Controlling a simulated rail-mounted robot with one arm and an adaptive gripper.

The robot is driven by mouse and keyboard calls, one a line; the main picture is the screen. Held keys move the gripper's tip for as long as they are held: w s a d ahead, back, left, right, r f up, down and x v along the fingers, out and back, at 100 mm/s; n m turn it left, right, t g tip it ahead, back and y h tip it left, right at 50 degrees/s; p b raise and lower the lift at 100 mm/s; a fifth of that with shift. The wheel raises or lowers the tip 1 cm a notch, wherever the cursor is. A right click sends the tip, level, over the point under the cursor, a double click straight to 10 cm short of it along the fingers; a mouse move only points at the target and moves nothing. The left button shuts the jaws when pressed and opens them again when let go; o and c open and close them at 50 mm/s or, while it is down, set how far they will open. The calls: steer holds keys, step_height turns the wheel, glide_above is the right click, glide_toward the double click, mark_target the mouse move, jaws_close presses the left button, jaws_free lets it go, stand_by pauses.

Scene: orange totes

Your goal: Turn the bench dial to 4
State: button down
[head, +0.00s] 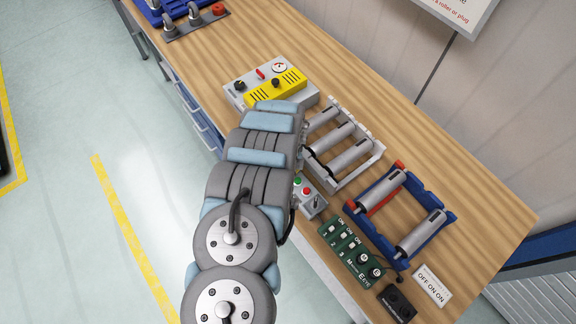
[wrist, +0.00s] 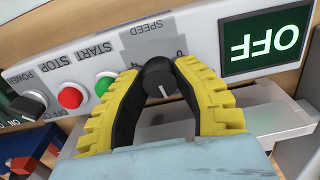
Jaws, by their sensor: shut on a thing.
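The bench dial (wrist: 160,80) is a small black knob on a grey control panel (wrist: 208,35), under the label SPEED in the wrist view. A white pointer line on the dial points toward the bottom of that picture. Small scale marks beside the dial are partly covered by the fingers. My gripper (wrist: 158,72), with yellow-ribbed fingers, is shut on the dial, one finger on each side. In the head view my arm hides the gripper and dial; part of the panel (head: 309,201) shows beside the arm.
A red button (wrist: 70,97), a green button (wrist: 104,84) and a black POWER switch (wrist: 28,104) lie left of the dial. A green OFF display (wrist: 265,41) is at right. A roller rack (head: 371,157) and blue frame (head: 437,203) stand nearby on the wooden bench (head: 440,135).

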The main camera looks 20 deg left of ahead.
steer(key=m, duration=0.2)
steer(key=shift+m, duration=0.4)
steer(key=m+p, duration=0.1)
steer(key=m, duration=0.2)
steer(key=shift+m, duration=0.3)
steer(key=m, duration=0.6)
steer(key=shift+f, duration=0.1)
steer(key=m+b, duration=0.1)
steer(key=m, duration=0.5)
steer(key=shift+m, duration=0.4)
steer(key=m+b, duration=0.1)
steer(key=m, duration=0.5)
steer(key=c, duration=0.7)
jaws_free()
